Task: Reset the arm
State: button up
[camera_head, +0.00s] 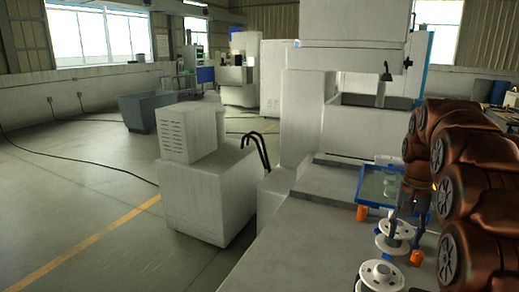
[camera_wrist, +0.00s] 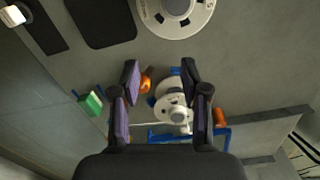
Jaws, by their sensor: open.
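My gripper (camera_wrist: 160,70) is open in the wrist view, with its two dark, purple-sided fingers spread apart and nothing held between them. In the head view my gripper (camera_head: 412,203) points down beside the blue-edged tray (camera_head: 366,193), partly hidden by my copper-coloured arm. A white spool (camera_wrist: 172,103) shows below and between the fingers in the wrist view. Whether the fingers touch anything below is hard to tell.
White spools (camera_head: 380,276) and orange pieces (camera_head: 362,213) stand on the grey worktop (camera_head: 290,240). A clear jar (camera_head: 390,186) is at the tray. A black pad (camera_wrist: 100,22) and a green block (camera_wrist: 92,103) show in the wrist view. The worktop's left part is clear.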

jog(key=s+a+n, duration=0.1)
jog(key=s+a, duration=0.3)
jog(key=s, duration=0.1)
jog(key=s+a+f+n, duration=0.1)
jog(key=s+a, duration=0.3)
jog(key=s, duration=0.1)
jog(key=s+a+f+n, duration=0.1)
jog(key=s+a, duration=0.3)
jog(key=s, duration=0.1)
jog(key=shift+s+f+n+g, duration=0.1)
jog(key=shift+s+n+g, duration=0.15)
jog(key=shift+n+g, duration=0.15)
jog(key=s+a+f+n, duration=0.2)
jog(key=s+a+f, duration=0.1)
jog(key=s, duration=0.6)
jog(key=s+a+f+n, duration=0.1)
jog(key=s+f, duration=0.3)
jog(key=s, duration=0.5)
jog(key=shift+s+a+f+n+g, duration=0.15)
jog(key=shift+a+f+n+g, duration=0.2)
jog(key=shift+a, duration=0.55)
